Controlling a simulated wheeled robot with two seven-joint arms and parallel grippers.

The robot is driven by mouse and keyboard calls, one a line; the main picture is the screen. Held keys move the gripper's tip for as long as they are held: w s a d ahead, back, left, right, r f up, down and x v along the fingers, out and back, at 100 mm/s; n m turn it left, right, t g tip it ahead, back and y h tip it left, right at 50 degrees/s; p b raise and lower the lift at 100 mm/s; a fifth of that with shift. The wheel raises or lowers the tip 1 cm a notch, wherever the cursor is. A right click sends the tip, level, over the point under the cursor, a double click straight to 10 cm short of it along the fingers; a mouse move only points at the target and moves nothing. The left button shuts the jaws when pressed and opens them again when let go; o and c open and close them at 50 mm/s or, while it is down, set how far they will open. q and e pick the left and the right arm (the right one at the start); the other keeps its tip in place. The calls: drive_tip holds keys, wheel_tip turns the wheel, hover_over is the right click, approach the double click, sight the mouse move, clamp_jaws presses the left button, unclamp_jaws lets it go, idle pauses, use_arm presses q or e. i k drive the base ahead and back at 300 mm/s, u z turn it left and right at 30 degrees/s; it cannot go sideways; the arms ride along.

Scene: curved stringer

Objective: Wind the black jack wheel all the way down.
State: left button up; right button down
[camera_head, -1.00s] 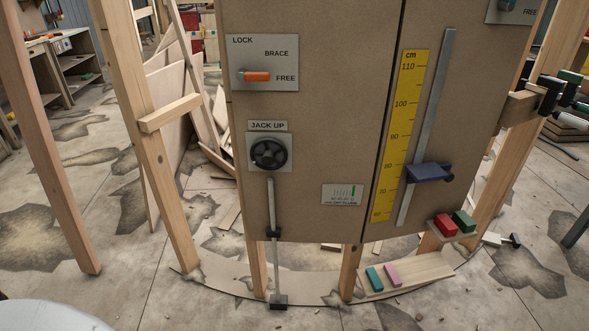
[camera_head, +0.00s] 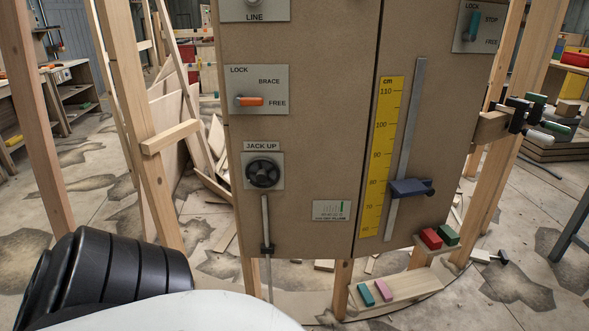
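The black jack wheel (camera_head: 263,172) is mounted on a light plate below the "JACK UP" label (camera_head: 262,146), low on the left side of the brown panel (camera_head: 310,130). A grey jack rod (camera_head: 265,220) runs down from under the wheel, with a black block (camera_head: 267,249) on it near the panel's lower edge. The rod's foot is hidden by my own body. A black link of mine shows at the lower left, apart from the panel. Neither gripper shows in the head view.
An orange lever (camera_head: 251,101) sits beside LOCK, BRACE and FREE marks. A yellow cm scale (camera_head: 381,160) and blue slider (camera_head: 412,188) are to the right. Wooden posts (camera_head: 137,110) stand left of the panel. Red (camera_head: 430,238) and green (camera_head: 448,235) blocks sit at lower right.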

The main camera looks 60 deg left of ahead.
sight(263, 173)
drive_tip(key=u, duration=0.45)
drive_tip(key=i, duration=0.95)
drive_tip(key=u, duration=0.95)
